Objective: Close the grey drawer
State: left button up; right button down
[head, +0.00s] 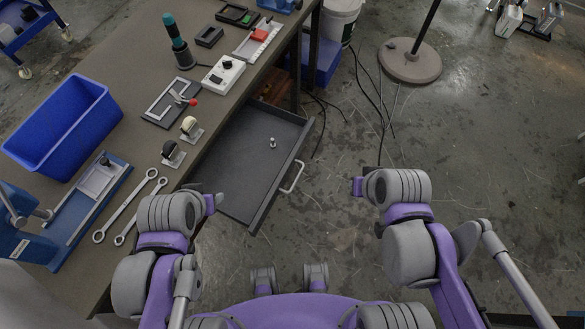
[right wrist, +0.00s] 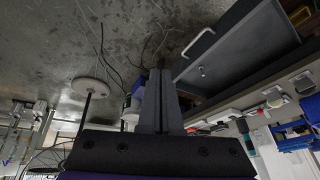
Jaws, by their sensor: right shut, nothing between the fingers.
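The grey drawer (head: 238,168) is pulled out from under the workbench in the head view, with its light handle (head: 292,177) on the front. A small metal piece (head: 272,142) stands inside. The drawer also shows in the right wrist view (right wrist: 245,58), with its handle (right wrist: 198,42). My left gripper (head: 217,201) is by the drawer's near side; its fingers are too small to judge. My right gripper (head: 356,186) is over the floor, to the right of the handle and apart from it. Its fingers (right wrist: 159,76) are shut and empty in the right wrist view.
The workbench (head: 105,130) holds a blue bin (head: 65,125), two wrenches (head: 130,207), a white box (head: 223,75) and other parts. A round stand base (head: 410,62) and loose cables lie beyond. The floor right of the drawer is largely clear.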

jog(key=w+a+f+m+g+y+b, duration=0.1)
jog(key=w+a+f+m+y+b, duration=0.15)
jog(key=w+f+b, duration=0.45)
jog(key=m+y+b, duration=0.3)
jog(key=y+b, duration=0.2)
jog(key=b, duration=0.1)
send_near(293, 161)
notch_tip(293, 161, down, 4)
jog(key=a, duration=0.1)
jog(key=w+a, duration=0.1)
jog(key=a, duration=0.1)
jog(key=shift+a+t, duration=0.1)
jog(key=shift+t, duration=0.3)
pick_arm(q)
notch_tip(293, 161, down, 15)
jog(key=s, duration=0.1)
jog(key=shift+s+f+g, duration=0.15)
jog(key=shift+s+g, duration=0.1)
jog(key=shift+g, duration=0.05)
pick_arm(e)
jog(key=shift+w+a, duration=0.2)
jog(key=shift+a, duration=0.2)
